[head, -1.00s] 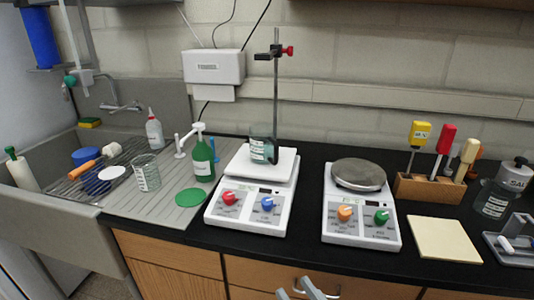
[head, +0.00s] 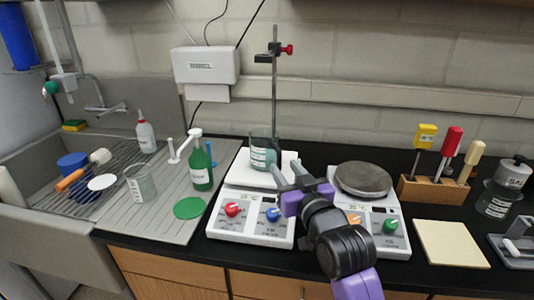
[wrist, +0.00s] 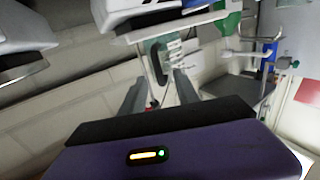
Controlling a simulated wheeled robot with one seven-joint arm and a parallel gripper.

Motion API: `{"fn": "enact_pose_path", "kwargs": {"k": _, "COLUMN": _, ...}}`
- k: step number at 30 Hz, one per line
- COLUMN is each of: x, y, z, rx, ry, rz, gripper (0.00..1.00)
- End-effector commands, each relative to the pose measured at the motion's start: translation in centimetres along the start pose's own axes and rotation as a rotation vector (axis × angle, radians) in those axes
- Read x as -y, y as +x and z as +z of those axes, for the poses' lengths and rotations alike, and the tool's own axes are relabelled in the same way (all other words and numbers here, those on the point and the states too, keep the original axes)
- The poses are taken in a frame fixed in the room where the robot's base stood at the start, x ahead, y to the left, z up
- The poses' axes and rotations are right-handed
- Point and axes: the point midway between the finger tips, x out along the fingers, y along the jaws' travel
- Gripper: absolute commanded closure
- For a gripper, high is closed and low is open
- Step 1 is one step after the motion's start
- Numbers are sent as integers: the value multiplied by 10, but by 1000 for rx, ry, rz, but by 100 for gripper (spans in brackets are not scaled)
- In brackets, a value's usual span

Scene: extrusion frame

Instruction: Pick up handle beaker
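A clear glass beaker (head: 260,152) with white markings stands upright on the white plate of the left hot plate, in front of the stand rod. I cannot clearly make out a handle on it. My gripper (head: 283,171) is open and empty, in front of and slightly right of this beaker. In the wrist view, which is turned over, the beaker (wrist: 159,62) shows ahead of the two spread fingers (wrist: 160,82). A gap seems to remain between fingertips and glass. A second clear beaker (head: 140,184) stands on the drainboard.
The left hot plate (head: 250,228) and the right hot plate (head: 375,215) flank my arm. A stand rod (head: 275,95) rises behind the beaker. A green bottle (head: 201,172) stands left. A tool block (head: 433,190) and pale pad (head: 450,243) are right.

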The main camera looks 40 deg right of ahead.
Motion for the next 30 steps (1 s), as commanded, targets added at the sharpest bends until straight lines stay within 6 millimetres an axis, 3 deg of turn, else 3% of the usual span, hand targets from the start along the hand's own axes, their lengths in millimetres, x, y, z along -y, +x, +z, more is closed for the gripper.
{"fn": "enact_pose_path", "kwargs": {"k": 12, "x": -3, "y": 51, "z": 3, "rx": -1, "ry": -1, "rz": 1, "gripper": 63}}
{"fn": "enact_pose_path", "kwargs": {"k": 21, "x": -3, "y": 55, "z": 4, "rx": -2, "ry": 0, "rz": 1, "gripper": 63}}
{"fn": "enact_pose_path", "kwargs": {"k": 27, "x": -3, "y": 55, "z": 4, "rx": -1, "ry": 0, "rz": 0, "gripper": 100}}
{"fn": "enact_pose_path", "kwargs": {"k": 30, "x": -3, "y": 55, "z": 4, "rx": -1, "ry": 0, "rz": 0, "gripper": 100}}
